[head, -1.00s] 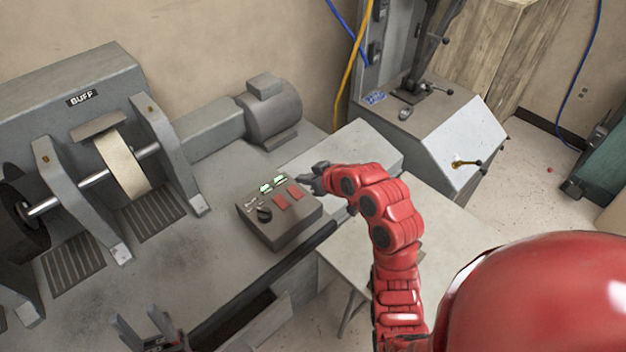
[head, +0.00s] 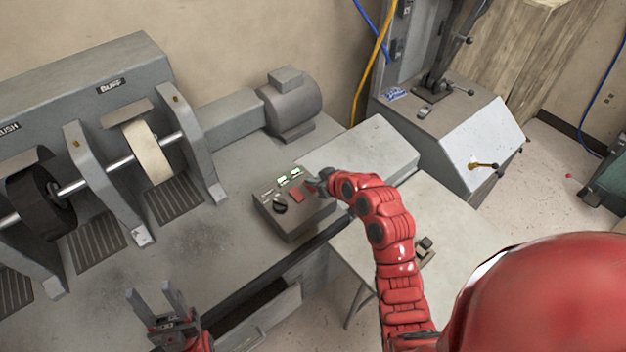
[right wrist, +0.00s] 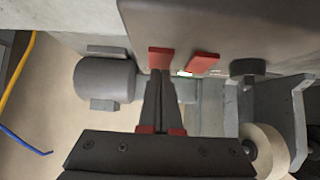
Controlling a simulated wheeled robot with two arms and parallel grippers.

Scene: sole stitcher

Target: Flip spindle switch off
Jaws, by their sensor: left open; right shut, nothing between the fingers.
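The control box (head: 290,226) sits on the bench with green-lit indicators (head: 289,176), a black knob (head: 280,208) and a red switch (head: 297,196) in view. My right gripper (head: 319,183) is shut and empty over the box's right side and hides the other red switch. In the right wrist view, its fingertips (right wrist: 160,76) are at the edge of one red switch (right wrist: 160,55); I cannot tell if they touch it. The second red switch (right wrist: 203,63) and the knob (right wrist: 248,70) are beside it. I cannot read any labels. My left gripper (head: 160,292) is open and empty, low in the head view.
The buffing machine (head: 110,92) with its wheels stands left of the box, and a grey motor (head: 290,104) behind it. An open drawer (head: 262,315) sticks out below the bench edge. A pale side table (head: 425,212) is at the right.

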